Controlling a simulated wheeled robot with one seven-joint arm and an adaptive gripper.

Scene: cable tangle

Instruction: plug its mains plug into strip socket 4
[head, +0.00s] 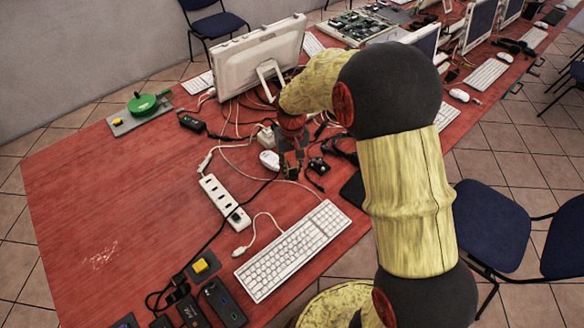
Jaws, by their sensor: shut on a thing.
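My gripper (291,165) is above the red table, right of the power strip and beyond the keyboard. It is shut on a small dark plug (290,174), mostly hidden between the fingers. A black cable seems to run from near it down-left past the strip. The white power strip (221,197) lies slantwise on the table, left of my gripper and apart from it. Several sockets show along its top. A dark plug or switch (236,216) sits at its near end. I cannot read the socket numbers.
A monitor (258,60) stands behind. Dark adapters (222,302) and a yellow button box (203,266) are near the front. The table's left is clear.

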